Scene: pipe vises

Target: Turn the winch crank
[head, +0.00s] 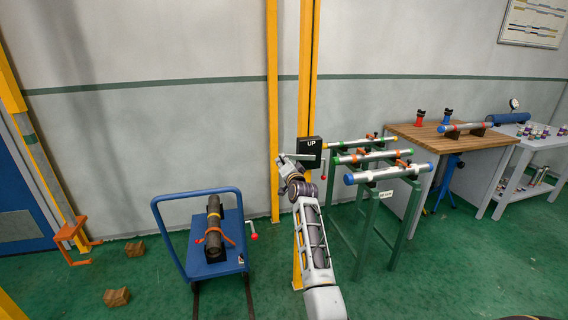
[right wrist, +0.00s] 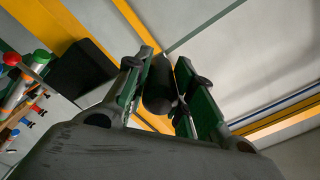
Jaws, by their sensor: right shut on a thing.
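The winch is a dark box marked "UP" (head: 311,147) on a yellow post in the middle of the head view. A pale crank arm (head: 302,157) runs left from the box's lower front to my right gripper (head: 286,161). In the right wrist view, the green-padded fingers of my right gripper (right wrist: 172,96) are closed around the black crank handle (right wrist: 158,83). The dark box (right wrist: 82,70) shows to the left of the fingers there. A red-knobbed lever (head: 323,177) hangs below the box's right side. My left gripper is out of view.
A green rack (head: 408,217) with several capped pipes stands close to the right of the post. A blue cart (head: 213,264) with a strapped dark pipe stands to the left. A wooden workbench (head: 452,138) is farther right. Green floor is clear between.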

